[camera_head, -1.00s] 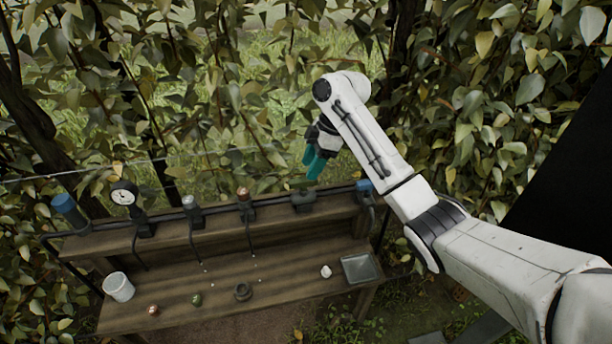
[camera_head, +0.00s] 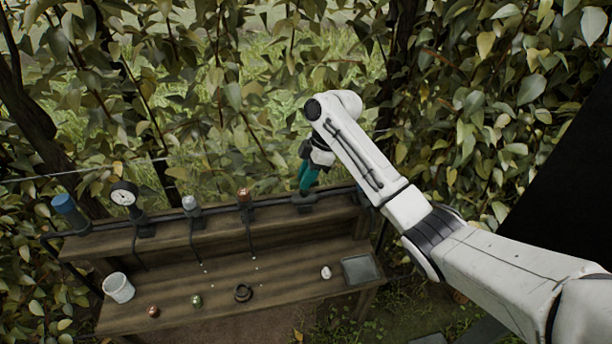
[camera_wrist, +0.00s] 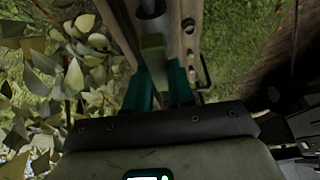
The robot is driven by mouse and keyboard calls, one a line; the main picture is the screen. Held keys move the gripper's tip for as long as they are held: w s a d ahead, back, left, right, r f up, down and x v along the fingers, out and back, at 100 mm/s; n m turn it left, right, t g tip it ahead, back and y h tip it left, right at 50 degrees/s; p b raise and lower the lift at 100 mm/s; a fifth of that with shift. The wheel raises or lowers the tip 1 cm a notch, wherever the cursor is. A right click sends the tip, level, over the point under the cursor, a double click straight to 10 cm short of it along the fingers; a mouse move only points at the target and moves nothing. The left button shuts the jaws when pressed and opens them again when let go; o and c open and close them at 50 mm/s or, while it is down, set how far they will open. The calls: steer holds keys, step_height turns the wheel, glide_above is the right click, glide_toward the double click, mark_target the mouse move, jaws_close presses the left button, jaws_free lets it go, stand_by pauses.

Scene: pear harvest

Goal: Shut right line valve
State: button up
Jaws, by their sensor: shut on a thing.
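The right line valve (camera_head: 304,200) is a dark fitting on the pipe along the back shelf of the wooden bench, toward its right end. My gripper (camera_head: 305,189) reaches down onto it from above with its teal fingers. The fingers hide much of the valve in the head view, and I cannot tell the handle's exact angle.
The shelf also carries a blue-capped cylinder (camera_head: 65,206), a gauge (camera_head: 124,196) and two upright fittings. On the lower bench (camera_head: 290,283) are a white cup (camera_head: 118,288), small round items, a dark ring (camera_head: 243,292) and a grey tray (camera_head: 361,270). Leafy branches stand close behind.

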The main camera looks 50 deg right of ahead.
jaws_close()
steer(key=shift+r+m+p, duration=0.1)
steer(key=shift+m+p, duration=0.2)
steer(key=shift+p, duration=0.2)
steer(key=m+p, duration=0.1)
steer(key=m+t+p, duration=0.1)
steer(key=p, duration=0.1)
steer(key=shift+s+a+r+m+h+p, duration=0.1)
steer(key=shift+a+r+m+h+p, duration=0.1)
steer(key=shift+m+h+p, duration=0.15)
steer(key=m+h+p, duration=0.1)
steer(key=m+p, duration=0.1)
steer(key=m+h+p, duration=0.1)
steer(key=m+p, duration=0.2)
steer(key=shift+a+f+t, duration=0.1)
steer(key=shift+t, duration=0.3)
steer(key=m+p, duration=0.1)
steer(key=m, duration=0.1)
steer(key=m+h+p, duration=0.1)
steer(key=m+p, duration=0.1)
steer(key=shift+a+m+h, duration=0.1)
steer(key=shift+m+h, duration=0.15)
steer(key=shift+m, duration=0.1)
steer(key=m+h+p, duration=0.1)
steer(key=m+h, duration=0.1)
steer(key=m, duration=0.2)
steer(key=shift+f+m, duration=0.15)
steer(key=shift+m, duration=0.25)
